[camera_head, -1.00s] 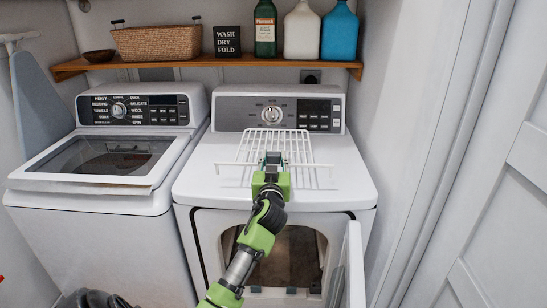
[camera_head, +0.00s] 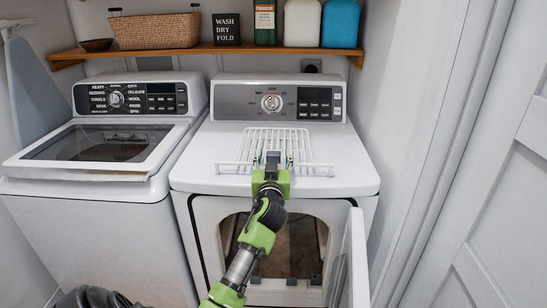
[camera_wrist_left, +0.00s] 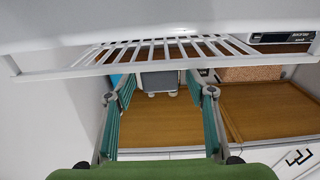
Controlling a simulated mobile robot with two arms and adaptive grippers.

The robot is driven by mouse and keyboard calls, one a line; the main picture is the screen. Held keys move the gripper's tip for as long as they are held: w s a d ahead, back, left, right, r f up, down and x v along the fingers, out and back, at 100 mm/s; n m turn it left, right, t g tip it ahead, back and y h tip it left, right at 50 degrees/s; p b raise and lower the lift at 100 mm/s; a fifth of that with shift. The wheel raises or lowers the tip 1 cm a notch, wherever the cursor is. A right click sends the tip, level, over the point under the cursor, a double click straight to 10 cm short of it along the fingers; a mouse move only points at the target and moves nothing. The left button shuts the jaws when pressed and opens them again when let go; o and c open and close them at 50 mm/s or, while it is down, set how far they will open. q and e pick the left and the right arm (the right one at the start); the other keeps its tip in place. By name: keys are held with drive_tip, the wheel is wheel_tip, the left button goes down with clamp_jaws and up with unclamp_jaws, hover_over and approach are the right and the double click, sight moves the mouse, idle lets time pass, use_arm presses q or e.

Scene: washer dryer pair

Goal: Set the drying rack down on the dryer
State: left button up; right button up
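The drying rack (camera_head: 273,142) is a white wire grid on the dryer top (camera_head: 335,180) in the head view. It looks flat against the top, below the dryer's control panel. In the left wrist view, the rack (camera_wrist_left: 150,47) runs along the white dryer surface beyond my fingertips. My left gripper (camera_head: 273,160) is at the rack's near edge. In the left wrist view, its teal fingers (camera_wrist_left: 160,92) stand apart with nothing visibly clamped between them. My right gripper is not in view.
The washer (camera_head: 100,150) stands to the left. A wooden shelf (camera_head: 215,49) above holds a basket (camera_head: 155,31), a sign (camera_head: 226,28) and several bottles. The dryer door (camera_head: 353,262) hangs open below, at right. Bare dryer top lies around the rack.

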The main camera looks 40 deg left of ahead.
use_arm(q)
drive_tip(key=shift+f, duration=0.15)
drive_tip(key=shift+s+d, duration=0.35)
drive_tip(key=shift+s, duration=0.1)
drive_tip(key=v, duration=1.1)
